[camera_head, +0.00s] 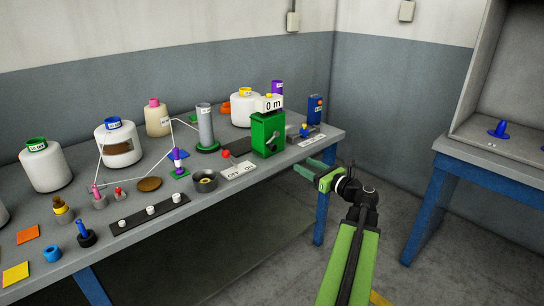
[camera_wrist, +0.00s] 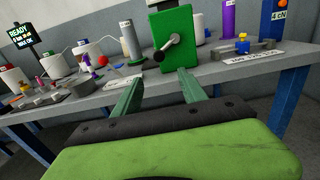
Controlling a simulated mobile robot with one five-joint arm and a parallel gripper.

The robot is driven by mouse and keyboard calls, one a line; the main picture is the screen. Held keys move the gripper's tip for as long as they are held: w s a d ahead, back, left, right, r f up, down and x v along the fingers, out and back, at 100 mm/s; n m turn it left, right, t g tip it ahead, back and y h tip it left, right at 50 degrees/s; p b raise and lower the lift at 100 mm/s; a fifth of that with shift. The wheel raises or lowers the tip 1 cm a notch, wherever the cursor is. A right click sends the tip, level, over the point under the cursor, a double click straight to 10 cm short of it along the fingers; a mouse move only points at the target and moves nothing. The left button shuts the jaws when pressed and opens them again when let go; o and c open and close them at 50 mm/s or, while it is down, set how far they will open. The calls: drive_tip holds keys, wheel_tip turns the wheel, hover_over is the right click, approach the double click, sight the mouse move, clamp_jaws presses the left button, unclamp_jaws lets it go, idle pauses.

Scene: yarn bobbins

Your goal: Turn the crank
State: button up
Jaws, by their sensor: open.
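In the wrist view the green box (camera_wrist: 173,30) is straight ahead, and the crank (camera_wrist: 167,46) shows as a grey arm slanting down left to a dark knob. My gripper (camera_head: 304,165) is in front of the table edge, to the right of the box. In the wrist view my gripper (camera_wrist: 160,76) is open and empty, its fingers pointing at the box below the crank, apart from it.
A red-knobbed lever (camera_head: 226,154) on an ON/OFF plate is left of the box. A grey cylinder (camera_head: 206,128) stands behind it. A small blue-and-yellow part (camera_head: 304,130) and a blue block (camera_head: 315,108) are to the right. The floor before the table is clear.

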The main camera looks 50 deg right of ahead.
sight(274, 149)
drive_tip(key=w, duration=1.1)
drive_tip(key=w+d, duration=0.1)
drive_tip(key=w, duration=0.5)
drive_tip(key=shift+w, duration=0.3)
drive_tip(key=shift+c, duration=0.2)
clamp_jaws()
